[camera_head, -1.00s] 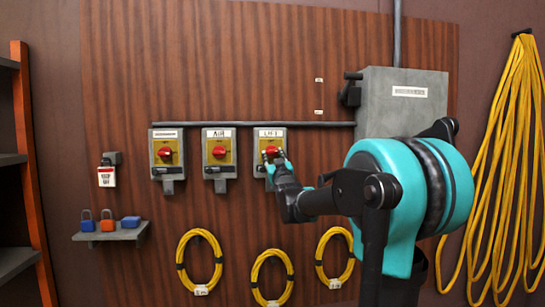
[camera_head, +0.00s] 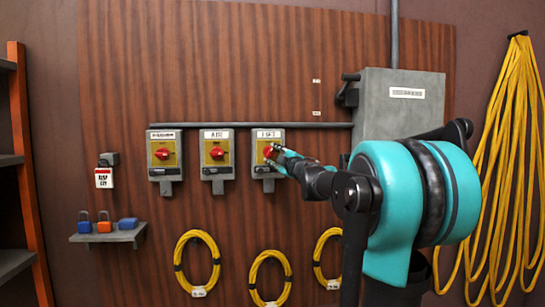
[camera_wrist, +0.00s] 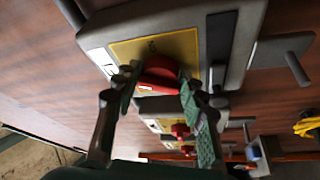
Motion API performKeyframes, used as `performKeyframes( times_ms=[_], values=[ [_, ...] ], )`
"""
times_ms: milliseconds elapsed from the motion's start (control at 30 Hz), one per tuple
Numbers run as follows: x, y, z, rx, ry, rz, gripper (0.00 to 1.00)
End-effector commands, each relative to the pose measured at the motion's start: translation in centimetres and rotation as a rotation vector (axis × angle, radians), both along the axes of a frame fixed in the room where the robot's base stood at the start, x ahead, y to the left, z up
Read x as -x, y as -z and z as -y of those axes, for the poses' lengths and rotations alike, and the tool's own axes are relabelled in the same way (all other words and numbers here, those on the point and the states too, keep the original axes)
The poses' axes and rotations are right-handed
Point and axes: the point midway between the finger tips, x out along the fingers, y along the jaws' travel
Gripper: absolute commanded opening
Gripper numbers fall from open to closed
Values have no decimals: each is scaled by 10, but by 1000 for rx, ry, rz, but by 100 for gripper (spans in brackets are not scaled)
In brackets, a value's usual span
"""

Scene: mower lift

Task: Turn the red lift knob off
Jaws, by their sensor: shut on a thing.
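The red lift knob (camera_head: 267,152) sits on the yellow plate of the grey box labelled LIFT (camera_head: 268,135), the rightmost of three on the wooden board. My gripper (camera_head: 273,153) is at this knob and hides part of it in the head view. In the wrist view the knob (camera_wrist: 158,76) is between the two fingers of my gripper (camera_wrist: 160,90), which is shut on it. The yellow plate (camera_wrist: 128,48) shows behind it. The knob's exact angle is hard to tell in the head view.
Two like boxes with red knobs, one labelled AIR (camera_head: 217,155), stand to the left. A grey cabinet (camera_head: 400,105) is at the right. Padlocks lie on a small shelf (camera_head: 108,237). Yellow coils (camera_head: 198,262) hang below, and a yellow hose (camera_head: 500,170) hangs far right.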

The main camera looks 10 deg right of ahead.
Motion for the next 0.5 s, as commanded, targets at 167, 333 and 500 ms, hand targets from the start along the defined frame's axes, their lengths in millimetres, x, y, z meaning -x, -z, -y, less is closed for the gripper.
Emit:
performKeyframes(
  times_ms=[167,333,500],
  values=[
    [0,-2,1,158,0,0,12],
    [1,-3,1,285,-1,0,12],
    [1,-4,0,379,-2,1,12]
  ],
)
